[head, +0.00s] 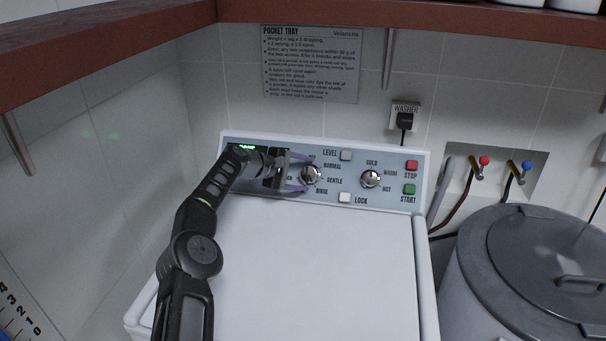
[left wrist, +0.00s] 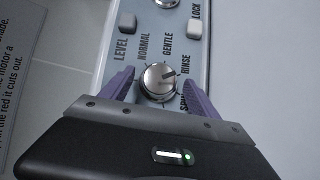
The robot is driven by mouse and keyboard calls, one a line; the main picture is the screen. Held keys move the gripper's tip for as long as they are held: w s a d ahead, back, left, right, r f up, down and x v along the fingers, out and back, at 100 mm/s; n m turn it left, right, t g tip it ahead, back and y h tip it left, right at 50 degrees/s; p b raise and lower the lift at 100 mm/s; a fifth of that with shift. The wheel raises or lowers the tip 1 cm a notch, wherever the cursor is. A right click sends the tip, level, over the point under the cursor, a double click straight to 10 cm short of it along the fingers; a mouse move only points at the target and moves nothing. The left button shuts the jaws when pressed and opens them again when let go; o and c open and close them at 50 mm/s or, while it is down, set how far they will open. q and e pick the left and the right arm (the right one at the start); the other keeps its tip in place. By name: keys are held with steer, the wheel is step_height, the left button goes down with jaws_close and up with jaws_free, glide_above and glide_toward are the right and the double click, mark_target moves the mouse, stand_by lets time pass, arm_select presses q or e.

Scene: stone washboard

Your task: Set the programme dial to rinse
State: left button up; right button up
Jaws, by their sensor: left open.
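The programme dial (head: 311,175) is a round silver knob on the washer's grey-blue control panel. Labels NORMAL, GENTLE and RINSE stand around it; another label is partly covered by my gripper. In the left wrist view the dial (left wrist: 159,84) has a dark pointer line aimed to the right and slightly up, roughly toward the RINSE label (left wrist: 186,65). My left gripper (head: 309,173) is open, with one purple finger on each side of the dial. I cannot tell whether the fingers touch it. My right gripper is not in view.
A second silver knob (head: 370,179) with COLD, WARM and HOT sits to the right. A red STOP button (head: 412,165), green START button (head: 409,189), grey LEVEL button (head: 346,155) and white LOCK button (head: 345,197) are close by. The white washer lid (head: 320,260) is clear.

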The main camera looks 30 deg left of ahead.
arm_select(q)
steer(key=shift+s+a+r+b, duration=0.3)
steer(key=shift+s+a+b, duration=0.05)
steer(key=shift+s+b, duration=0.15)
steer(key=b+v, duration=0.2)
steer(key=v, duration=0.4)
steer(key=shift+s, duration=0.2)
steer(key=shift+r, duration=0.1)
